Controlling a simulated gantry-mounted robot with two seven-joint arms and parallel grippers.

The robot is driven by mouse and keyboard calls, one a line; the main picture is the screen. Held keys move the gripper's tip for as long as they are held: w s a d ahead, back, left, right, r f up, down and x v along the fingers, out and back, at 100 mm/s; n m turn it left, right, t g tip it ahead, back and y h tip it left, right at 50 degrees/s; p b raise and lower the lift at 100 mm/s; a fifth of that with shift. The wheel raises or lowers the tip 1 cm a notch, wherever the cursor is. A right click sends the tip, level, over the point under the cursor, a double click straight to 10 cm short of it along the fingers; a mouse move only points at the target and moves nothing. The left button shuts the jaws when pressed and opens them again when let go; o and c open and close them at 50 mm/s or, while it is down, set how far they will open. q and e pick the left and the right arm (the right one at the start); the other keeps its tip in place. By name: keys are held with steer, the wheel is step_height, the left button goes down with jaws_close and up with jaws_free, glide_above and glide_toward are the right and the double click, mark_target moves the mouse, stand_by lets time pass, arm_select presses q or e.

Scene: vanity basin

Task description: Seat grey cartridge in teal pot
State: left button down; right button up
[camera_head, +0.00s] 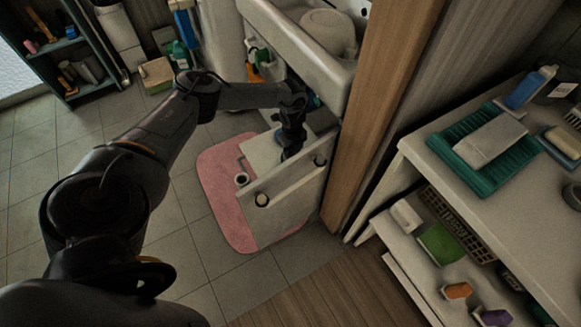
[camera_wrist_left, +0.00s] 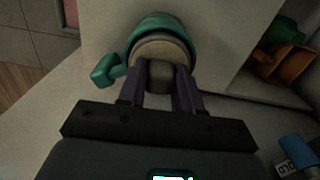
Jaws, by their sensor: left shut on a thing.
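The teal pot (camera_wrist_left: 106,70) is at the top middle of the left wrist view, with its side handle or spout pointing left. The grey cartridge (camera_wrist_left: 161,76) shows as a dark grey stub with a paler round part behind it, within the outline of the pot's rim. My left gripper (camera_wrist_left: 160,88) is shut on the stub, one finger on each side. I cannot tell how deep the cartridge sits. In the head view my left gripper (camera_head: 290,151) points down over the pulled-out white drawer; pot and cartridge cannot be made out there. My right gripper is not in view.
The white drawer (camera_head: 288,199) stands open over a pink mat (camera_head: 216,176), beneath the basin counter (camera_head: 298,48). A wooden post (camera_head: 385,100) rises to its right.

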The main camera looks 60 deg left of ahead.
arm_select(q)
steer(key=shift+f, duration=0.45)
steer(key=shift+f+b, duration=0.45)
steer(key=shift+b, duration=0.1)
stand_by(0.4)
steer(key=shift+f+b, duration=0.35)
steer(key=shift+f, duration=0.15)
stand_by(0.4)
steer(key=shift+f+b, duration=0.3)
steer(key=shift+f, duration=0.15)
steer(key=shift+f+b, duration=0.3)
steer(key=shift+f, duration=0.15)
stand_by(0.6)
steer(key=shift+f+b, duration=0.55)
steer(key=shift+f, duration=0.2)
stand_by(0.5)
steer(key=c, duration=0.7)
jaws_free()
